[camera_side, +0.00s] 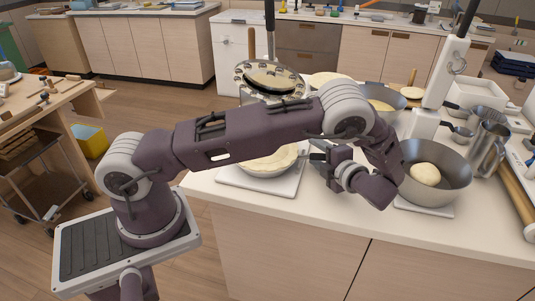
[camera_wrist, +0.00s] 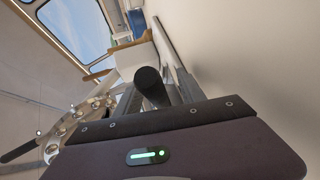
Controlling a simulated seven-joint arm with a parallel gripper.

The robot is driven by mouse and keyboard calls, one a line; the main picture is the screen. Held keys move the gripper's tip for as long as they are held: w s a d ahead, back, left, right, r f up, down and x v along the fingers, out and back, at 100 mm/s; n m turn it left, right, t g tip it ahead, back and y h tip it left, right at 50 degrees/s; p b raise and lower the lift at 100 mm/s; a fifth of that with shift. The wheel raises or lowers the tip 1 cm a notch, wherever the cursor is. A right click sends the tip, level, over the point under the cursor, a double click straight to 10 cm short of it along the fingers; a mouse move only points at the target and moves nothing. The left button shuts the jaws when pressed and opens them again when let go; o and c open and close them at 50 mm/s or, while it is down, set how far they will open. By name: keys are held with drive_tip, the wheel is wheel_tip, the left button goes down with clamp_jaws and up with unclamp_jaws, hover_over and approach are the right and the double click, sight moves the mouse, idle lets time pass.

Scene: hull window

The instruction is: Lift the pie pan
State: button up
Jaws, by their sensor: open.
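The pie pan (camera_side: 268,168) is a shallow round pan with pale dough in it. It sits on a white board (camera_side: 262,187) near the front left of the white counter in the side view. My arm passes in front of its far left part. My gripper (camera_side: 316,151) is open, low over the counter, with its fingers pointing left toward the pan's right rim. I cannot tell whether they touch it. In the wrist view my gripper's fingers (camera_wrist: 158,95) stand apart, with a dark round-ended bar between them. I cannot clearly make out the pan there.
A steel bowl with a dough ball (camera_side: 425,174) stands just right of my wrist. Behind are a decorated round pan on a stand (camera_side: 270,77), another bowl (camera_side: 382,101) and a white upright stand (camera_side: 447,72). A metal jug (camera_side: 488,148) and a rolling pin (camera_side: 515,198) are at the right.

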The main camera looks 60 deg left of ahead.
clamp_jaws()
idle(1.4)
